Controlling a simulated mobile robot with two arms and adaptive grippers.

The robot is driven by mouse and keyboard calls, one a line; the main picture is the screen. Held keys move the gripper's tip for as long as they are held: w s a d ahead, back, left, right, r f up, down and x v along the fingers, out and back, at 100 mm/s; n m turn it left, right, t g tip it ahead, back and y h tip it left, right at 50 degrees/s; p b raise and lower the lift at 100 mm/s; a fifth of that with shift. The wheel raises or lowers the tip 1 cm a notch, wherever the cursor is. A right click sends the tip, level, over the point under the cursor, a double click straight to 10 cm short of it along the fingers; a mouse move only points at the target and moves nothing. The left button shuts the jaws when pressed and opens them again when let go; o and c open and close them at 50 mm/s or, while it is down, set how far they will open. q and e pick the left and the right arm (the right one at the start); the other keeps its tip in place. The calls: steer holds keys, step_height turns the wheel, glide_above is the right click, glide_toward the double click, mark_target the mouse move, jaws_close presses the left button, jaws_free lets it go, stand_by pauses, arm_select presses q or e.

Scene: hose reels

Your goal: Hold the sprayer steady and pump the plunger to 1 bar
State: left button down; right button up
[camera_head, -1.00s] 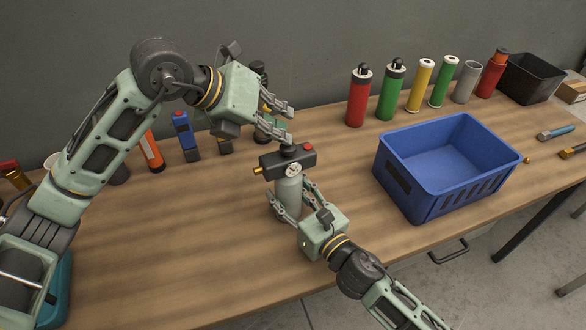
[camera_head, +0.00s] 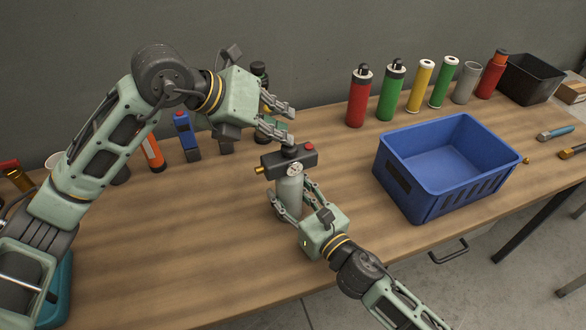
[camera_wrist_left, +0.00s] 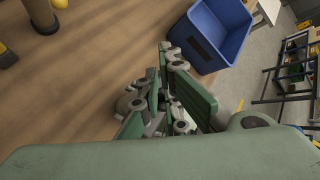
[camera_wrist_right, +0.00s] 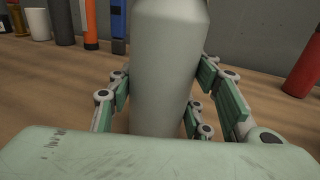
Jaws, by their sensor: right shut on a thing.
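The sprayer has a grey-green bottle (camera_head: 289,194) and a black head (camera_head: 284,162) with a round gauge, a brass nozzle and a red button. It stands upright on the table. My right gripper (camera_head: 291,201) is shut around the bottle; the bottle also fills the middle of the right wrist view (camera_wrist_right: 165,65). The black plunger knob (camera_head: 290,149) sits low on top of the head. My left gripper (camera_head: 290,125) is just above the knob, its fingers apart with nothing seen between them. The gauge reading is too small to tell.
A blue crate (camera_head: 428,199) stands to the right of the sprayer. Several coloured cylinders (camera_head: 391,90) line the back, with a black bin (camera_head: 530,80) at the far right. An orange tube (camera_head: 153,152) and a blue device (camera_head: 186,137) stand behind my left arm.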

arm_select(q)
steer(key=shift+s+f, duration=0.2)
steer(key=shift+f, duration=1.05)
arm_select(e)
steer(key=shift+s+a+r+y, duration=0.1)
steer(key=shift+s+a+y, duration=0.25)
steer(key=shift+a, duration=0.1)
arm_select(q)
step_height(320, 180, up, 2)
steer(key=shift+w+d+r, duration=0.1)
steer(key=shift+d, duration=0.05)
arm_select(e)
steer(key=shift+w+d, duration=0.1)
steer(key=shift+d, duration=0.1)
steer(key=shift+w+d, duration=0.1)
steer(key=shift+w, duration=0.05)
arm_select(q)
step_height(320, 180, up, 4)
steer(key=shift+r, duration=0.1)
arm_select(e)
steer(key=shift+w+d, duration=0.1)
steer(key=o, duration=1.6)
steer(key=v, duration=1.2)
